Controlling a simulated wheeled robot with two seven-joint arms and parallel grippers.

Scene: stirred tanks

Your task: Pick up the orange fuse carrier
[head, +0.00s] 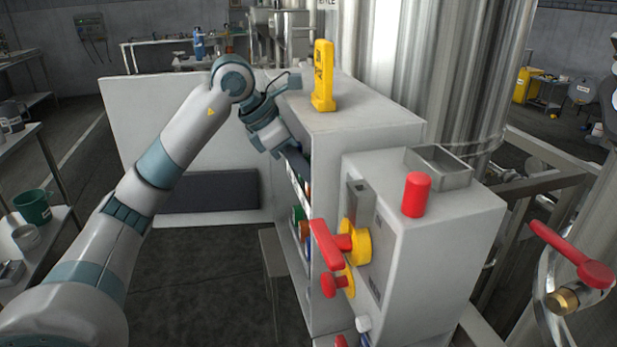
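My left arm comes in from the left, and its hand, my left gripper (287,148), is at the open left face of the grey cabinet (365,133), near its upper edge. The fingers are hidden or too small to make out, so I cannot see whether they hold anything. I cannot clearly pick out the orange fuse carrier. Small green and orange-red parts (304,230) show lower down in the cabinet's open face, too small to identify. My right gripper is not in view.
A yellow upright device (323,77) stands on the cabinet top. In front is a grey box (437,235) with a red cylinder (417,194), an empty metal tray (438,167) and a red handle (327,244) on its left face. A stool (270,240) stands beside the cabinet.

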